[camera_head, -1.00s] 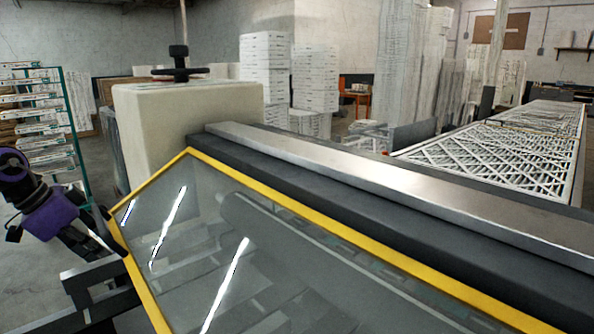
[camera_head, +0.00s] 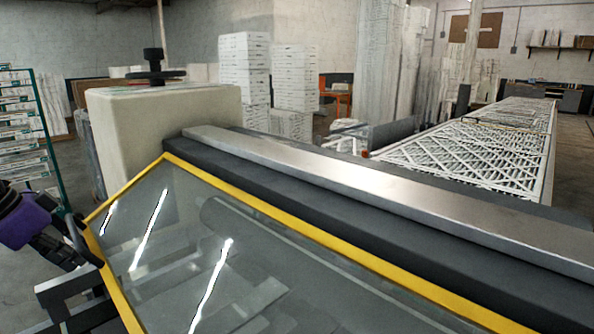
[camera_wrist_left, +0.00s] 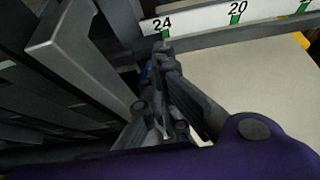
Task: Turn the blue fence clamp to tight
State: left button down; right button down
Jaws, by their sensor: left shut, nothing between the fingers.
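My left gripper (camera_head: 82,246) is at the left edge of the yellow-framed glass panel in the head view, with its purple body beside it. In the left wrist view its dark fingers (camera_wrist_left: 162,55) are shut with nothing between them, close below a white scale strip (camera_wrist_left: 215,20) with green marks and the numbers 24 and 20. My right gripper is not in view.
The yellow-framed glass panel (camera_head: 160,230) slopes in front of a dark machine with a metal top bar (camera_head: 330,175). A cream housing (camera_head: 160,120) carries a black knob (camera_head: 154,68). A grey bracket (camera_wrist_left: 85,45) stands left of the fingers. A pale surface (camera_wrist_left: 240,85) lies right.

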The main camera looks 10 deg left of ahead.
pick_arm(q)
jog(key=r, duration=0.5)
jog(key=shift+s+a+r, duration=0.1)
jog(key=shift+s, duration=0.1)
